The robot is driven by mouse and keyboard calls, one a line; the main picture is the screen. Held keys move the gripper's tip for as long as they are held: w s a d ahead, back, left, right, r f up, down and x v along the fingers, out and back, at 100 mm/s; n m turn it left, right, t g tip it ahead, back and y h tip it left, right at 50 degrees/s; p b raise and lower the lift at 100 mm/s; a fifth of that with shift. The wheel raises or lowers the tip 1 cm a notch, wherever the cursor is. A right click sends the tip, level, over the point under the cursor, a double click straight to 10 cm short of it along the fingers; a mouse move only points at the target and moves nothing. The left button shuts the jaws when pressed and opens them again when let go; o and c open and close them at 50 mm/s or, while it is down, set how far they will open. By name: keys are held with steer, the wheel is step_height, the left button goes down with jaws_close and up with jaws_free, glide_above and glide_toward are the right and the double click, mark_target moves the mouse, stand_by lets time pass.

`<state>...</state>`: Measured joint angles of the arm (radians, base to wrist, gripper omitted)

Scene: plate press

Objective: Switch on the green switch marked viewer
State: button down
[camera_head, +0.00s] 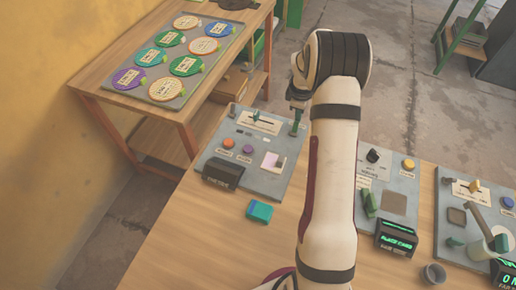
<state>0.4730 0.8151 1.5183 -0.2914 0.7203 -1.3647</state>
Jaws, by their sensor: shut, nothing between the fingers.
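My gripper (296,127) points down beside the upper right edge of the left grey panel (209,156), partly behind my own arm. Its fingers look shut, with nothing seen between them. I cannot read a "viewer" label at this size, so I cannot tell which control is the green switch. My arm hides the strip between the left and middle panels.
A dark display box (222,175) stands on the left panel's front; a lit green display (396,238) is on the middle one. A teal block (259,211) and grey cup (433,274) are on the wooden table (190,245). A side table holds several coloured discs (187,65).

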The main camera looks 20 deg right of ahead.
steer(key=shift+s+a, duration=0.15)
stand_by(0.5)
steer(key=shift+s+a, duration=0.8)
steer(key=shift+w+d+r, duration=0.15)
steer(key=shift+r, duration=1)
steer(key=shift+w+d+r, duration=0.15)
steer(key=shift+r, duration=1.05)
steer(key=shift+w+d+r, duration=0.15)
steer(key=shift+r, duration=1)
